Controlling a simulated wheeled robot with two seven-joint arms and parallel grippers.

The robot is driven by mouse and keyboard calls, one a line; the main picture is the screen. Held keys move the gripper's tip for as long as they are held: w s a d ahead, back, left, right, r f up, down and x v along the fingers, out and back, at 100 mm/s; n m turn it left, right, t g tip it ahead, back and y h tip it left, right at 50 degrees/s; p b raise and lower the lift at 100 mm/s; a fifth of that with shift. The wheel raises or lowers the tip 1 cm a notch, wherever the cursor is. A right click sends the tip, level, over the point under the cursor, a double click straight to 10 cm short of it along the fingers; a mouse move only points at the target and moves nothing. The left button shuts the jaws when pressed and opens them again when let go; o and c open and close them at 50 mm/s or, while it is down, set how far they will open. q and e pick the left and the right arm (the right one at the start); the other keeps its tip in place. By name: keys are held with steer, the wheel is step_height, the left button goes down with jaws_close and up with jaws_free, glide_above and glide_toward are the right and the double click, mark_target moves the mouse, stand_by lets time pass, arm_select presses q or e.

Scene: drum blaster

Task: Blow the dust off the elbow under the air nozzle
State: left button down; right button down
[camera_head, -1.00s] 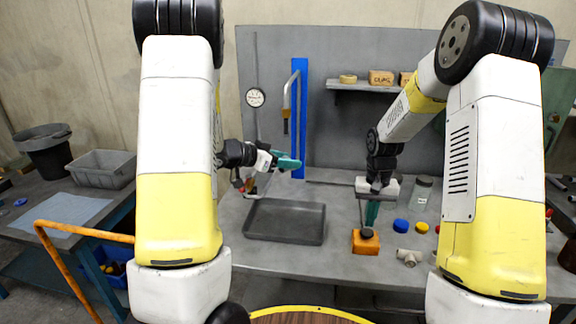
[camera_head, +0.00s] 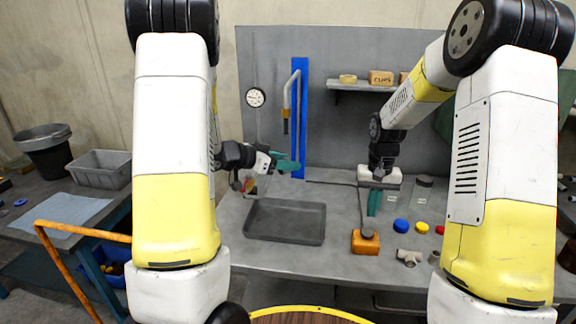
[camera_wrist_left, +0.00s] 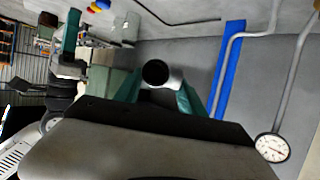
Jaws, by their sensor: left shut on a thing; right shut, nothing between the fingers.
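My left gripper (camera_head: 288,165), with teal fingers, is shut on the elbow (camera_wrist_left: 157,74). In the left wrist view the elbow is a grey pipe piece with its dark round opening facing the camera; the head view does not show it clearly. The air nozzle (camera_head: 286,126) hangs from a curved grey pipe in front of a blue post (camera_head: 300,120). The gripper is below the nozzle; exact alignment is unclear. My right gripper (camera_head: 374,204) is shut and empty, above an orange block (camera_head: 366,246) with a dark round knob (camera_head: 367,233).
A dark empty tray (camera_head: 285,238) lies on the grey table between the arms. Right of the orange block are a pale pipe fitting (camera_head: 408,257), a blue cap (camera_head: 401,226), a yellow cap (camera_head: 422,228) and glass jars (camera_head: 421,195). A dial gauge (camera_head: 255,97) hangs on the back panel.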

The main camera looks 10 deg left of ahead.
arm_select(q)
steer(key=s, duration=0.9)
stand_by(0.5)
